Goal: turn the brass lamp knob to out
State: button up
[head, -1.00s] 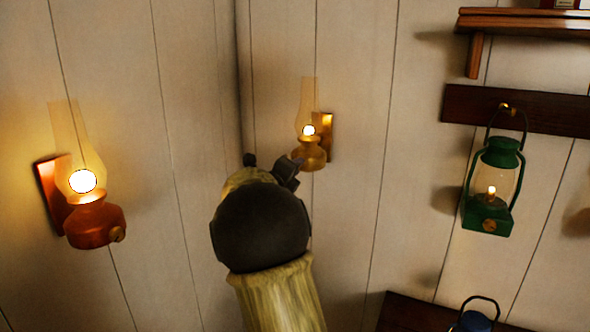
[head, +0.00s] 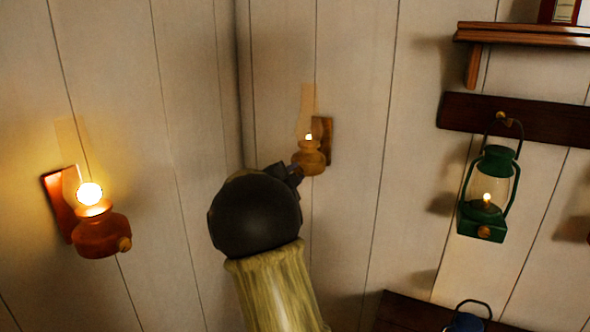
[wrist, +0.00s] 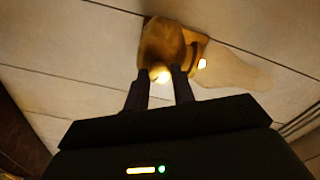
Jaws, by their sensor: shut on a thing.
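The brass lamp (head: 309,158) hangs on a wooden wall plate near the corner, with a small flame in its tall glass chimney. In the wrist view, the brass lamp (wrist: 163,42) is just beyond my fingertips. Its knob (wrist: 160,75) shows bright between the two fingers. My gripper (wrist: 161,80) is shut on the knob. In the head view, my gripper (head: 291,174) reaches the lamp's lower left side; my dark wrist hides the knob and most of the fingers.
A lit copper-red lamp (head: 101,235) hangs on the left wall. A green lantern (head: 487,195) hangs from a dark rail (head: 470,112) at right, below a shelf (head: 520,33). Part of a blue lantern (head: 467,321) shows at the bottom. The wall between is clear.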

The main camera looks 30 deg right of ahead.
jog(key=n+p, duration=0.2)
jog(key=n, duration=0.2)
jog(key=shift+a, duration=0.1)
jog(key=n+p, duration=0.3)
jog(key=shift+n, duration=0.3)
jog(key=n+p, duration=0.4)
jog(key=n, duration=0.2)
jog(key=shift+p, duration=0.4)
jog(key=n+p, duration=0.4)
jog(key=n, duration=0.1)
jog(key=shift+n, duration=0.4)
jog(key=shift+f+n+p, duration=0.15)
jog(key=shift+n+p, duration=0.55)
jog(key=shift+n, duration=0.35)
jog(key=shift+f+n+p, duration=0.1)
jog(key=shift+n+p, duration=0.6)
jog(key=shift+n, duration=0.35)
jog(key=shift+s+f, duration=0.1)
jog(key=o, duration=0.9)
jog(key=shift+c, duration=0.2)
jog(key=shift+o, duration=0.7)
jog(key=shift+r, duration=0.2)
